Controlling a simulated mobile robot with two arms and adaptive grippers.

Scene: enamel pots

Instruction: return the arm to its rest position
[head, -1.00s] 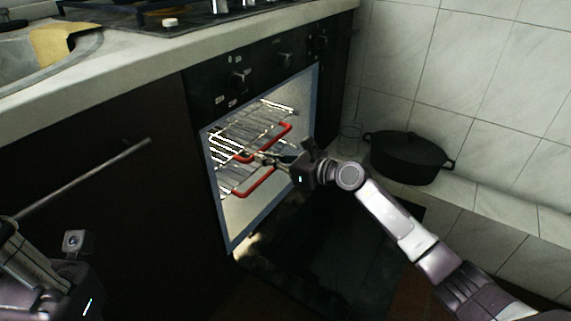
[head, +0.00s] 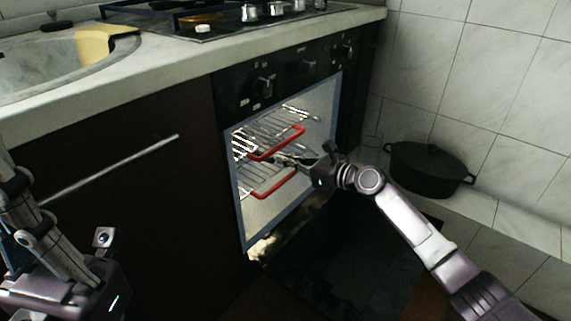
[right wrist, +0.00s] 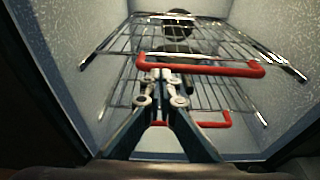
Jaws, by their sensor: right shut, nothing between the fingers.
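My right gripper (head: 282,159) is at the open front of the oven, its fingers shut with nothing between them. In the right wrist view its closed fingertips (right wrist: 160,75) overlap the red handle (right wrist: 205,65) of the upper wire rack (right wrist: 200,38); I cannot tell whether they touch it. The lower rack's red handle (head: 275,185) lies below the fingers. My right arm comes in from the lower right. My left gripper (head: 75,300) is at the lower left; its body shows, but its fingers do not.
The oven door (head: 340,255) hangs open and low below the right arm. A black lidded pot (head: 428,172) stands by the tiled wall at right. The counter (head: 190,62) with sink (head: 60,68) and hob runs above the oven.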

